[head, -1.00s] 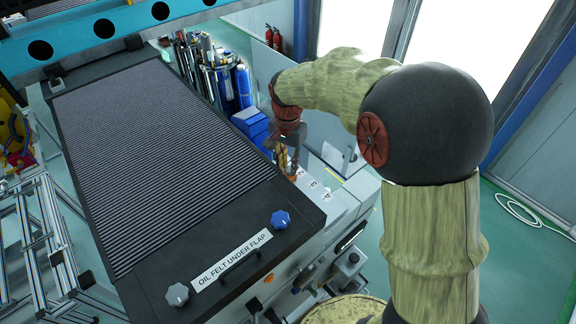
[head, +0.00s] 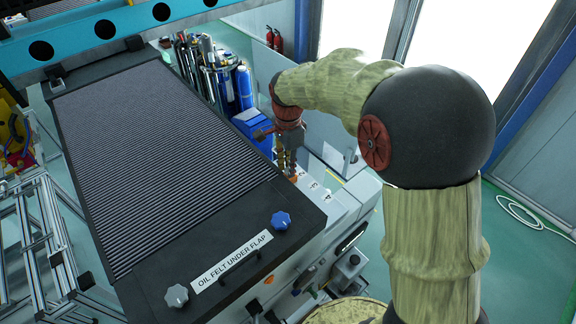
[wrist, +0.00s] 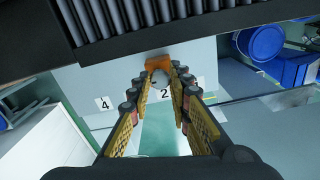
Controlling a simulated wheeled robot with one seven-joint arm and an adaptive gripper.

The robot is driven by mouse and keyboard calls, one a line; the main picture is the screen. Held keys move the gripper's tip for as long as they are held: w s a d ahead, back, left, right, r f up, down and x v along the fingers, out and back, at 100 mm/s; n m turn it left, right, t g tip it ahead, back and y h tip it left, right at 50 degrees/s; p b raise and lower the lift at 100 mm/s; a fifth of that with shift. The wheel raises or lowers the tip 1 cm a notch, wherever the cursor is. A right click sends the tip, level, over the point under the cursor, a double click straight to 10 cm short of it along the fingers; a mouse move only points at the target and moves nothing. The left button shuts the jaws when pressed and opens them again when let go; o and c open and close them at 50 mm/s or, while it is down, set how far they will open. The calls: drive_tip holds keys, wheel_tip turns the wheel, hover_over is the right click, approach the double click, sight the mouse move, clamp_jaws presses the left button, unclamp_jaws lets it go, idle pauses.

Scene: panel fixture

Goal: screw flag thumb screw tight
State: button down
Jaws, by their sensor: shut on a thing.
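The flag thumb screw appears as an orange piece (wrist: 158,63) between my fingertips in the wrist view, close to the panel face beside the label "2". Its shank and thread are hidden, so I cannot tell how deep it sits. My gripper (wrist: 160,70) is shut on it, with the fingers on its left and right sides. In the head view my gripper (head: 288,172) points down at the right side of the black-topped machine, and a bit of orange (head: 294,178) shows at its tips.
The ribbed black cover (head: 160,160) lies left of my gripper and hangs close over the fingertips in the wrist view. A blue knob (head: 281,220) and a grey knob (head: 177,295) stand on its front edge. A blue box (head: 254,130) and cylinders (head: 243,88) are behind.

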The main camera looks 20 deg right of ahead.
drive_tip(key=shift+r, duration=0.1)
drive_tip(key=c, duration=1.6)
unclamp_jaws()
drive_tip(key=shift+c, duration=0.2)
wheel_tip(320, 180, up, 12)
